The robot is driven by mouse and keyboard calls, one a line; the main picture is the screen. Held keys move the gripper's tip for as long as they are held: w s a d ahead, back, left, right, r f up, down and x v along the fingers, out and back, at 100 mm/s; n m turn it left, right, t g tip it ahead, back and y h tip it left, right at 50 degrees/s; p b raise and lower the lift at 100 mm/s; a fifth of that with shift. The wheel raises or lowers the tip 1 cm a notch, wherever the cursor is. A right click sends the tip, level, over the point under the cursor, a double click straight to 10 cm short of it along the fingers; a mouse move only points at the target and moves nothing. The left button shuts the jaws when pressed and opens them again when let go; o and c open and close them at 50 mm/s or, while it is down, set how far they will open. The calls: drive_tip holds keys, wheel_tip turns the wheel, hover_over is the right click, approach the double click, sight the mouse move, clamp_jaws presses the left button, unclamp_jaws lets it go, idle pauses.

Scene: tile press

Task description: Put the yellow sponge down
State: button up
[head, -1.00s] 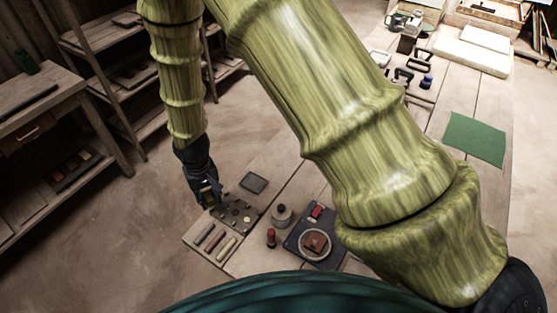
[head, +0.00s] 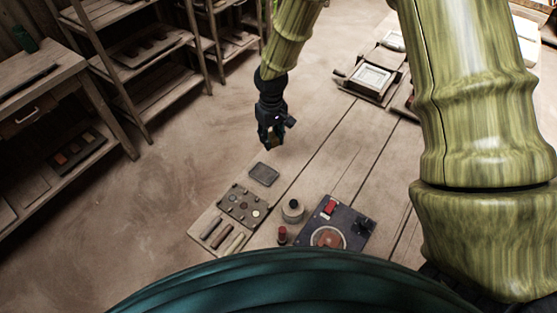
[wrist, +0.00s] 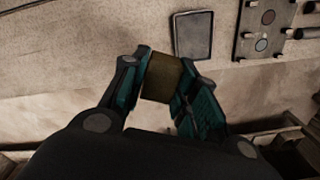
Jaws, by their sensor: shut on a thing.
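The yellow sponge (wrist: 160,77) is a dull yellow-brown block between my fingers in the wrist view. My gripper (head: 271,143) is shut on it. In the head view the gripper hangs beyond the far left edge of the wooden table (head: 318,160), and the sponge is mostly hidden by the fingers. A small dark grey flat tray (head: 264,174) lies near that edge, a little below the gripper in the picture. In the wrist view the tray (wrist: 193,35) lies beyond the fingertips, right of the sponge and apart from it.
A board with round discs (head: 242,204) and a rack of rods (head: 221,235) lie near the tray. A round grey pot (head: 292,210), a small red-topped item (head: 282,234) and a dark press plate (head: 348,224) stand to the right. Bare tabletop lies beyond the pot.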

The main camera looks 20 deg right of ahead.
sight(278, 158)
drive_tip(key=shift+w+d+f+p, duration=0.15)
drive_tip(key=shift+d+f+p, duration=0.25)
drive_tip(key=shift+f, duration=1.25)
drive_tip(key=shift+w+d+f+p, duration=0.15)
drive_tip(key=shift+d+f+p, duration=0.2)
drive_tip(key=shift+f, duration=1.35)
drive_tip(key=shift+w+d+f+p, duration=0.15)
drive_tip(key=shift+d+f+p, duration=0.2)
drive_tip(key=shift+f, duration=1.3)
drive_tip(key=shift+f, duration=0.2)
drive_tip(key=o, duration=1.1)
drive_tip(key=shift+r, duration=0.3)
drive_tip(key=shift+d+r+b, duration=0.1)
drive_tip(key=shift+r+b, duration=1.4)
drive_tip(key=shift+r, duration=4.4)
